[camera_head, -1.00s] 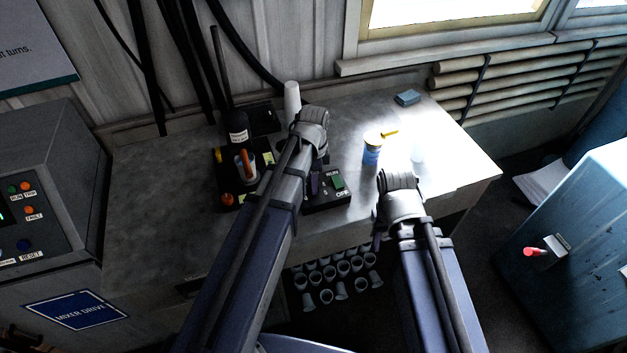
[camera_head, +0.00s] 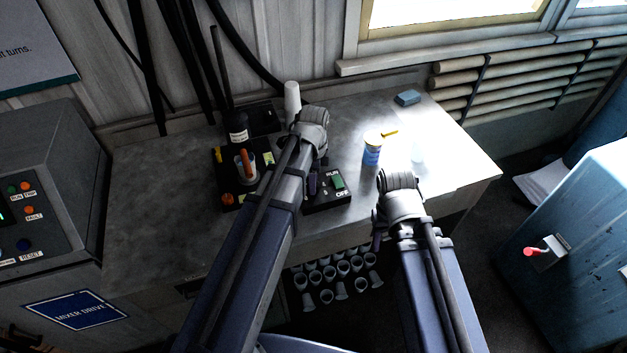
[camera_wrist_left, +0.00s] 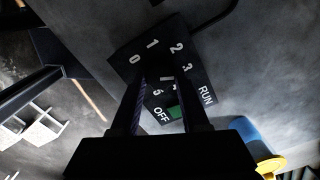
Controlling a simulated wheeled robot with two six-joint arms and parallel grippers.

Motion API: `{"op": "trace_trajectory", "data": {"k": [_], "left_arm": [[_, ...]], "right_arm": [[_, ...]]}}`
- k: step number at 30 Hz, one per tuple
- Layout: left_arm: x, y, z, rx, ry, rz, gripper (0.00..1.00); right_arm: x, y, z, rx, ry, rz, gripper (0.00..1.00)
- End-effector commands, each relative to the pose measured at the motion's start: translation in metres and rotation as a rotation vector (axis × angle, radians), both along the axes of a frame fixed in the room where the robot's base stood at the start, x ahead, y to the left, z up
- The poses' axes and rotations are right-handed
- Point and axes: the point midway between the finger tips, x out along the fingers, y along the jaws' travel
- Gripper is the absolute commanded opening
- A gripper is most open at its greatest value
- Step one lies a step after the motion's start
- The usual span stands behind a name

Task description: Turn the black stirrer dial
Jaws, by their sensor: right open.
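A black control box (camera_wrist_left: 195,68) with white numerals around a dial area, a green switch (camera_wrist_left: 174,112) and RUN and OFF labels fills the middle of the left wrist view. It also sits on the bench (camera_head: 160,205) in the head view, partly behind my left arm. My left gripper (camera_wrist_left: 161,78) is over the numbered face, with its fingertips apart on either side of the dial's place. The black dial is dark and mostly hidden there; I cannot tell whether the fingers touch it. In the head view, my right gripper (camera_head: 378,232) is open and empty at the bench's front edge.
A black stand with a bottle (camera_head: 238,132) and an orange stick (camera_head: 245,163) is left of my left arm. Several cups (camera_head: 340,268) are below the bench.

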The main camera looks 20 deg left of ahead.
Motion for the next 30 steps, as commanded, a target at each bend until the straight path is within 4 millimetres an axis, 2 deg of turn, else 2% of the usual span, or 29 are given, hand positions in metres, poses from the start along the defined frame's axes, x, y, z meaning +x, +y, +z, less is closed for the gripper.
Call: {"op": "trace_trajectory", "data": {"k": [1,7,20,30], "left_arm": [[0.000,0.000,0.000,0.000,0.000,0.000,0.52],[0.000,0.000,0.000,0.000,0.000,0.000,0.73],[0.000,0.000,0.008,0.000,0.000,0.001,0.73],[0.000,0.000,0.047,0.000,0.000,0.001,0.73]], "right_arm": [[0.000,0.000,0.000,0.000,0.000,0.000,0.50],[0.000,0.000,0.000,0.000,0.000,0.000,0.50],[0.000,0.000,0.008,0.000,0.000,0.000,0.50],[0.000,0.000,0.047,0.000,0.000,0.001,0.50]]}}
